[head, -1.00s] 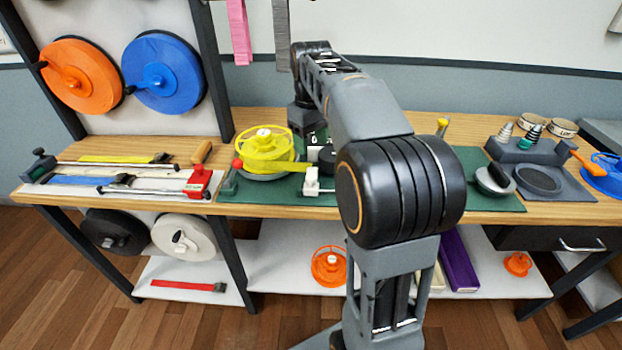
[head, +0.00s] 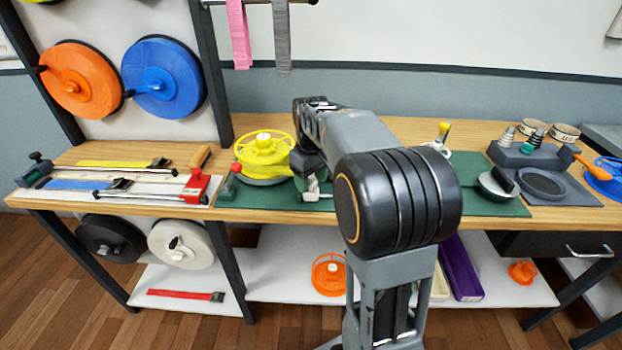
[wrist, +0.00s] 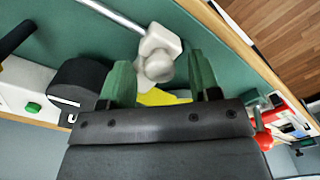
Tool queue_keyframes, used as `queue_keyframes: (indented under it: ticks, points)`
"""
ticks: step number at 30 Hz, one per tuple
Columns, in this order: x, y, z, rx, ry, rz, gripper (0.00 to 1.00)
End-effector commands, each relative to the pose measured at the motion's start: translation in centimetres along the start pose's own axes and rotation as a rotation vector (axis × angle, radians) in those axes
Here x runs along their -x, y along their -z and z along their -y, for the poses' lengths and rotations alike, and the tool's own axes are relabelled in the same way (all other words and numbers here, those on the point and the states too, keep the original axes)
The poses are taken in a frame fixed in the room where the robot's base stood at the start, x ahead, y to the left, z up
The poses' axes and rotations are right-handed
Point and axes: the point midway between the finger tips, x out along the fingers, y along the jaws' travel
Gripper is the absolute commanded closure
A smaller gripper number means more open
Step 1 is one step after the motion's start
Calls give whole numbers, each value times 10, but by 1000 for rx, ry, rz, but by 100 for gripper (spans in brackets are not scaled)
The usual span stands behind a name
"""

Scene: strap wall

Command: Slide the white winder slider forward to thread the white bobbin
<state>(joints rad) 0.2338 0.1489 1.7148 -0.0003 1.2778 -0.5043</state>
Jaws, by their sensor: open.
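The white winder slider (wrist: 158,50) sits on a metal rod in the wrist view. In the head view it (head: 313,188) is partly hidden by my gripper. My gripper (wrist: 160,62) is open, with one green finger on either side of the slider's near end; I cannot tell whether they touch it. The reel on the winder is a yellow bobbin (head: 264,150), not a white one, and stands left of my gripper. Something yellow (wrist: 158,98) shows between my fingers in the wrist view.
A white block with a green button (wrist: 28,95) and a black round part (wrist: 80,85) lie close left of my gripper in the wrist view. A red-ended tool (head: 196,185) stands left of the winder. The green mat (head: 490,208) is partly bare at right.

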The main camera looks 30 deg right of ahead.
Motion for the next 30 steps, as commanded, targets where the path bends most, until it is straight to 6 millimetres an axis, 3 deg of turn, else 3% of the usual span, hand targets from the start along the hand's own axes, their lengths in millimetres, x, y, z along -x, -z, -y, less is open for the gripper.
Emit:
queue_keyframes:
  ticks: [2,20,30]
  points:
    - [0,0,0,0,0,0,43]
    - [0,0,0,0,0,0,100]
    - [1,-4,-1,13,0,0,100]
